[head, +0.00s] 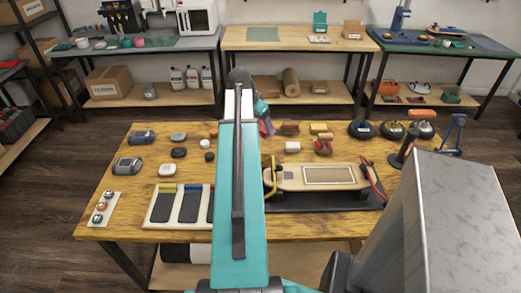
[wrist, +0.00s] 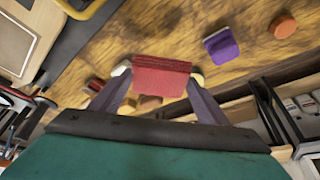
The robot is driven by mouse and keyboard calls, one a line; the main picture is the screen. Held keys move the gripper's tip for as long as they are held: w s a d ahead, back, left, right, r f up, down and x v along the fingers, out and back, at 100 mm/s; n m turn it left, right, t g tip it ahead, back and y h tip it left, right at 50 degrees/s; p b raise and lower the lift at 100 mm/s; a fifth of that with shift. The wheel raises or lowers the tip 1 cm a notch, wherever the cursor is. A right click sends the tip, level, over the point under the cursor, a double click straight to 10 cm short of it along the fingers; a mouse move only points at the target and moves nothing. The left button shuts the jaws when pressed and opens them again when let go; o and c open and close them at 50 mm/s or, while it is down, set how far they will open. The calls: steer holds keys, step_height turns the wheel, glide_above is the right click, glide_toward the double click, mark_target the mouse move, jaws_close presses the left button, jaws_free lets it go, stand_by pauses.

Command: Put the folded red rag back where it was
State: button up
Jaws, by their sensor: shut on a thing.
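The folded red rag (wrist: 160,75) is a flat, ribbed red block in the wrist view. My gripper (wrist: 160,80) is shut on it, with one pale fingertip at each side of the rag. The wood tabletop shows beyond and around the rag. I cannot tell from this view how far above the table it is. In the head view my teal arm hides most of the gripper, and only a small part shows just right of the arm, over the far middle of the workbench (head: 128,176).
In the wrist view a purple block (wrist: 222,47) and an orange-brown round piece (wrist: 284,27) lie right of the rag. In the head view a skateboard deck (head: 290,177) lies right of my arm. Several dark round items stand at the bench's far right.

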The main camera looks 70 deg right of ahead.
steer(key=shift+w+f, duration=0.1)
steer(key=shift+a+f, duration=0.1)
steer(key=shift+f, duration=0.5)
steer(key=shift+f+p, duration=0.45)
steer(key=shift+f, duration=2)
steer(key=shift+f, duration=0.15)
steer(key=shift+f+p, duration=0.3)
steer(key=shift+f, duration=1.45)
steer(key=shift+f, duration=0.15)
steer(key=o, duration=1)
